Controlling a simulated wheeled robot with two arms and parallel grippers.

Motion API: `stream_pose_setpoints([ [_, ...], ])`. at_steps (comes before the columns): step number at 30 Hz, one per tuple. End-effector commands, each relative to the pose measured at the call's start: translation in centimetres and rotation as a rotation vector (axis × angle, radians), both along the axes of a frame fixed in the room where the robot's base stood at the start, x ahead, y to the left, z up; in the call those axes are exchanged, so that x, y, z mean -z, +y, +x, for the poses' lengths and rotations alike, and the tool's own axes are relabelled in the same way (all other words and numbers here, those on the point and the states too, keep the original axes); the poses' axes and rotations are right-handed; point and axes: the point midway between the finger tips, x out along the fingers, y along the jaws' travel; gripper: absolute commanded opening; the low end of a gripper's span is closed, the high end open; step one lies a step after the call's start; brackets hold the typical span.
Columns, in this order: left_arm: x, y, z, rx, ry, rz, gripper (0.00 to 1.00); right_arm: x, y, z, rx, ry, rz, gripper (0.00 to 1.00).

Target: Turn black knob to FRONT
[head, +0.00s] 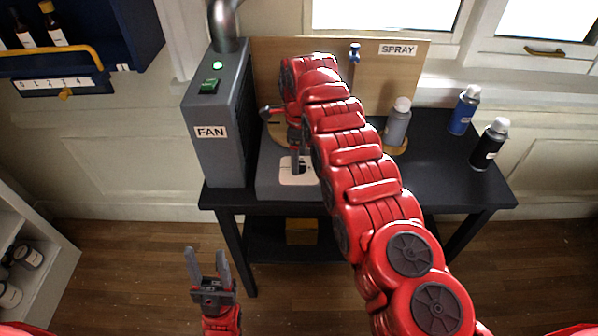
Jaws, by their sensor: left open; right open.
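A white plate (291,180) lies on top of a low grey box (272,178) on the black table, in the head view. A dark shape at the plate's middle may be the black knob; my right gripper covers most of it, so its pointing direction and any FRONT label cannot be read. My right gripper (297,167) is open and points down over the plate. Whether its fingers touch the knob cannot be told. My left gripper (207,258) is open and empty, pointing up above the floor in front of the table.
A grey FAN box (226,150) with a green switch (209,86) stands left of the plate. A wooden board (405,72) labelled SPRAY stands behind. A grey bottle (396,126), a blue can (463,112) and a black can (487,148) stand right. My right arm hides the table's middle.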

Motion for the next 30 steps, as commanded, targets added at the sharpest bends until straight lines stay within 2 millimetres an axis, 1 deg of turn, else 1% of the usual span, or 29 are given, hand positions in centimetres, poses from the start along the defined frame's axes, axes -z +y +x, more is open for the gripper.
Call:
stream_pose_setpoints([
  [1,0.57,0.00,-0.01,0.000,-0.001,0.000,0.50,0.98,0.00,0.00,0.000,0.000,0.000,0.78],
  [3,0.73,0.01,-0.01,0.000,-0.001,0.000,0.50,1.45,0.02,0.00,0.000,0.000,0.000,0.78],
  [11,0.64,0.00,-0.01,0.000,-0.001,0.000,0.50,1.55,0.02,0.00,0.000,0.000,0.000,0.78],
  [12,0.64,0.00,-0.01,0.000,-0.001,0.000,0.50,1.54,0.02,0.01,0.000,0.000,0.000,0.76],
  [14,0.64,0.00,-0.01,0.000,-0.001,0.000,0.50,1.54,0.02,0.01,0.000,0.000,0.000,0.66],
  [15,0.64,0.00,-0.01,0.000,-0.001,0.000,0.50,1.55,0.02,0.00,0.000,0.000,0.000,0.58],
  [23,0.65,0.00,-0.01,0.000,-0.001,0.000,0.50,1.55,0.01,0.00,0.000,0.000,0.000,0.12],
  [24,0.65,0.00,-0.01,0.000,-0.001,0.000,0.50,1.55,0.01,0.00,0.000,0.000,0.000,0.04],
  [25,0.65,0.00,-0.01,0.000,-0.001,0.000,0.50,1.55,0.01,0.00,0.000,0.000,0.000,0.00],
  [30,0.67,0.00,0.00,0.000,0.000,0.000,0.50,1.56,0.01,0.00,-0.004,0.000,0.000,0.00],
])
